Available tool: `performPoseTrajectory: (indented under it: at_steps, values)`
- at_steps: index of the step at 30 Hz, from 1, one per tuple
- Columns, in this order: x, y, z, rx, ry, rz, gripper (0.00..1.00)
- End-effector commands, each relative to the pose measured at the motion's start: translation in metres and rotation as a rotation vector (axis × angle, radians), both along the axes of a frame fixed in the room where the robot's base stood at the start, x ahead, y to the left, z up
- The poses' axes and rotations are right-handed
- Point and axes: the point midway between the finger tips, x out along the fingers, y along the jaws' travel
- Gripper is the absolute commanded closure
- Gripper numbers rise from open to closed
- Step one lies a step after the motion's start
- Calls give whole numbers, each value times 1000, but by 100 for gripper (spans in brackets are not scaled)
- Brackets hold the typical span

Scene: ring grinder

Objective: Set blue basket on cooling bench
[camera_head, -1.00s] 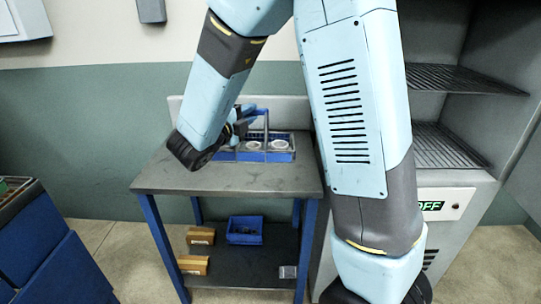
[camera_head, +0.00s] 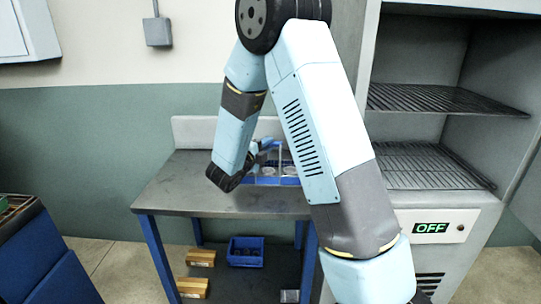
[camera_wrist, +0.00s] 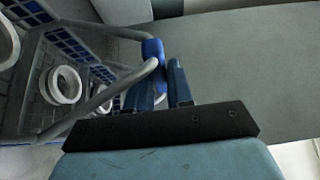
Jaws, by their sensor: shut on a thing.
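The blue basket (camera_head: 275,181) holds white rings (camera_head: 289,170) and is at the back right of the grey bench top (camera_head: 190,185). My arm hides part of it. I cannot tell whether it rests on the bench or hangs just above it. My gripper (camera_head: 262,149) is at its raised handle, partly hidden behind my arm's wrist. In the wrist view the gripper fingers (camera_wrist: 160,88) are shut on the handle by its blue grip (camera_wrist: 153,50). The basket's mesh and white rings (camera_wrist: 64,85) show at the left.
An open cabinet with wire racks (camera_head: 430,165) and an OFF display (camera_head: 431,229) stands right of the bench. The bench top's left side is clear.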

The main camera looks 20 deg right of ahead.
Motion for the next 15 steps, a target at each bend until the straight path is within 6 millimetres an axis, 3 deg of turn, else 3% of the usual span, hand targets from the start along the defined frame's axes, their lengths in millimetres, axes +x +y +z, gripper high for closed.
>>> performPoseTrajectory:
  at_steps: [5,15]
  values:
    - [4,-3,-6,-1,-1,-1,100]
    - [6,-4,-37,-1,-2,-1,100]
